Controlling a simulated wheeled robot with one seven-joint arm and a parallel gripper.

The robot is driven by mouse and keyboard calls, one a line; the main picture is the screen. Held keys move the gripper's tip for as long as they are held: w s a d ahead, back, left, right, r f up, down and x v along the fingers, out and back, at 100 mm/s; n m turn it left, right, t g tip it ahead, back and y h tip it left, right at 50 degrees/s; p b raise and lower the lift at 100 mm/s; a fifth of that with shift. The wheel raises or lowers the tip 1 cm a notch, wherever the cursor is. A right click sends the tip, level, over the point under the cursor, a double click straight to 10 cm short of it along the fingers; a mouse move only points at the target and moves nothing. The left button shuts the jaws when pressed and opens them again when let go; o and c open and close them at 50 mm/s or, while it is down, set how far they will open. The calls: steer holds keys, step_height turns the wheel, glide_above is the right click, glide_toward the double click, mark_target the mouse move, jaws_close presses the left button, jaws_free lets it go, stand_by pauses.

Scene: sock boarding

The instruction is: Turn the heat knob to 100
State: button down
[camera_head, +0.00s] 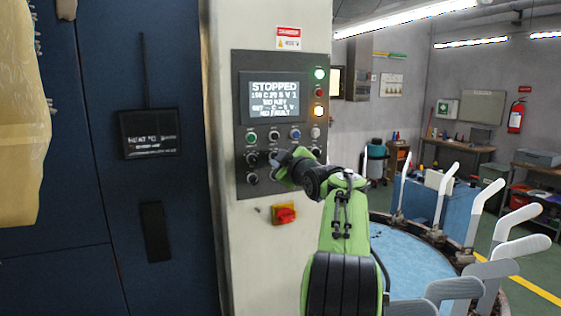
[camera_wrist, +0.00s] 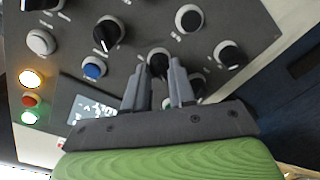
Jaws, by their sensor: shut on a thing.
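The dark control panel (camera_head: 240,120) stands on a pale column, with a screen (camera_head: 273,98) that reads STOPPED, 150 C and NO FAULT. My gripper (camera_head: 280,163) is at the panel's lower knob rows and covers part of them. In the wrist view, my gripper (camera_wrist: 158,72) has its two fingers on either side of a round black knob (camera_wrist: 158,58) and is shut on it. The knob's label is too small to read, so I cannot tell by name that it is the heat knob. Its pointer setting is mostly hidden between the fingers.
Other black knobs (camera_wrist: 108,33) (camera_wrist: 229,54) and a blue button (camera_wrist: 94,68) sit close around my fingers. A red and yellow switch (camera_head: 285,214) is below the panel. White sock boards (camera_head: 490,270) stand around a blue round table (camera_head: 405,260) at right.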

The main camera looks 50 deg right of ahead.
steer(key=c, duration=0.9)
jaws_free()
steer(key=shift+c, duration=0.2)
steer(key=b+v, duration=0.4)
steer(key=v, duration=1.1)
steer(key=shift+s+a, duration=0.2)
steer(key=shift+s, duration=0.15)
